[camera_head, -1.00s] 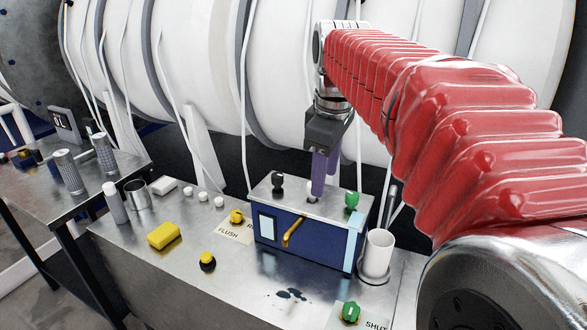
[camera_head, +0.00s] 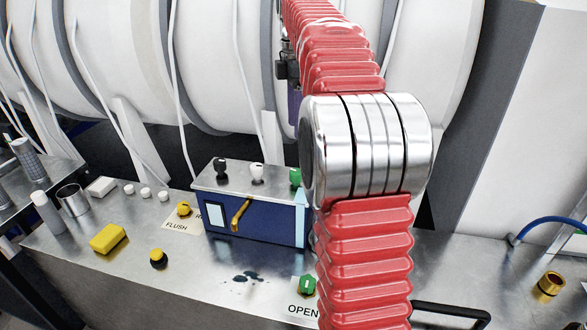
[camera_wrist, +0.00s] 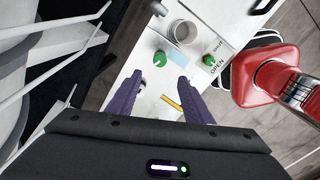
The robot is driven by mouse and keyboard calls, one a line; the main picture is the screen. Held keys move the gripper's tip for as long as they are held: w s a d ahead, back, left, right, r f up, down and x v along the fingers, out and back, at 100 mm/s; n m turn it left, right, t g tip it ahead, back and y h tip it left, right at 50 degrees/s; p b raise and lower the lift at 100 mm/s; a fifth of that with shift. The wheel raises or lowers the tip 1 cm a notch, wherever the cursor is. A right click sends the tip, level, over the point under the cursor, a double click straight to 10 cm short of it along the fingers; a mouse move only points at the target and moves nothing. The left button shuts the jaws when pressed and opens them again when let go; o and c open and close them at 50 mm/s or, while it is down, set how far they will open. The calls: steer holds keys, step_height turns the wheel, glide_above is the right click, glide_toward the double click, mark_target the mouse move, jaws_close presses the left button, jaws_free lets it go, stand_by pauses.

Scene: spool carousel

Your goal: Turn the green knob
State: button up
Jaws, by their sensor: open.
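One green knob (camera_head: 295,178) stands on top of a blue box (camera_head: 255,222), at its right end, partly hidden by my arm. It shows in the wrist view (camera_wrist: 160,59) beyond my fingertips. A second green knob (camera_head: 306,285) sits on the bench by an "OPEN" label; the wrist view shows it (camera_wrist: 208,60) beside "OPEN" and another word. My gripper (camera_wrist: 160,80) is open, with two purple fingers apart and nothing between them. In the head view my arm hides most of it; it is above the box. Neither finger visibly touches a knob.
A black knob (camera_head: 220,167) and a white knob (camera_head: 256,171) share the box top. A yellow lever (camera_head: 240,213) is on its front. A yellow block (camera_head: 108,239) and yellow knobs lie left. Large white spools stand behind.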

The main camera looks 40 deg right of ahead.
mark_target(296, 171)
step_height(296, 171, down, 14)
steer(key=shift+r, duration=0.1)
stand_by(0.8)
steer(key=c, duration=1.1)
steer(key=shift+o, duration=0.2)
steer(key=shift+a, duration=0.25)
steer(key=shift+d, duration=0.15)
